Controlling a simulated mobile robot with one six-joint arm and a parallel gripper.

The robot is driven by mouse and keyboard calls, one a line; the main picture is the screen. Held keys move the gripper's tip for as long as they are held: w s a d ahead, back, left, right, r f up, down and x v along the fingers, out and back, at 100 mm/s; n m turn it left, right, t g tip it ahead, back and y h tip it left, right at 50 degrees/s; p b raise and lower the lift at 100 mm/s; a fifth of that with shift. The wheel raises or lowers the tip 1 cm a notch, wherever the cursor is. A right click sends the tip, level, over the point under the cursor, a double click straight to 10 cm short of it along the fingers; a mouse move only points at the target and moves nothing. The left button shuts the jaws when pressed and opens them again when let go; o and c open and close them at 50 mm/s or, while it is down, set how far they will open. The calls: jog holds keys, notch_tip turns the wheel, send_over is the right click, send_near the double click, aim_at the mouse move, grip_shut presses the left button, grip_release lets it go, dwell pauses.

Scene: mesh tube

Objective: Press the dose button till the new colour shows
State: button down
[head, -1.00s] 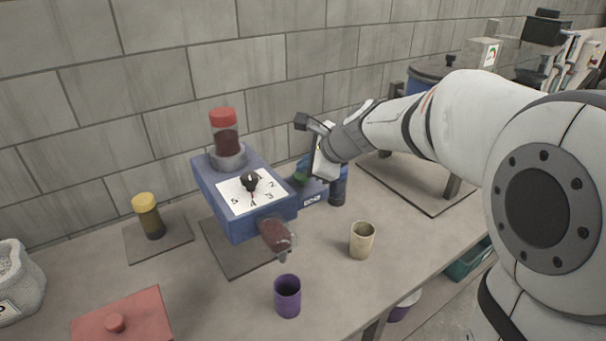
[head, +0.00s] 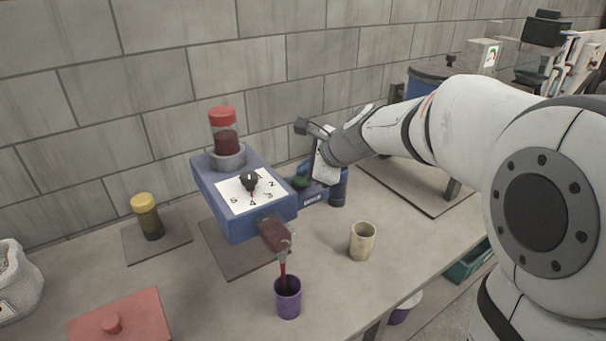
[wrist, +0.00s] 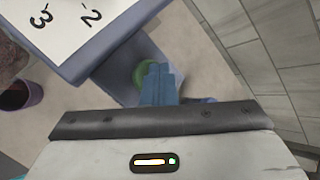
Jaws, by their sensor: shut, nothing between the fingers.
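The blue dispenser (head: 212,207) stands on the table with a red-capped bottle (head: 223,128) of dark red contents on top. Its dial (head: 249,181) sits on a white numbered plate. A dark red stream (head: 283,270) falls from the spout (head: 275,236) into the purple cup (head: 288,306). The green dose button (head: 299,183) is on a low blue part at the dispenser's right; it also shows in the wrist view (wrist: 139,76). My gripper (wrist: 160,72) is shut and empty, with its blue fingertips at the button, partly covering it. Whether they touch cannot be told.
A beige cup (head: 362,241) stands right of the spout. A yellow-capped jar (head: 147,216) is at the left, with a red lidded box (head: 122,322) and a grey sack (head: 18,282) nearer. A block wall (head: 160,70) rises behind.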

dwell(0.3)
jog(key=shift+r+p, duration=1.15)
jog(key=shift+r, duration=0.05)
notch_tip(320, 180, up, 5)
jog(key=p, duration=0.4)
dwell(0.4)
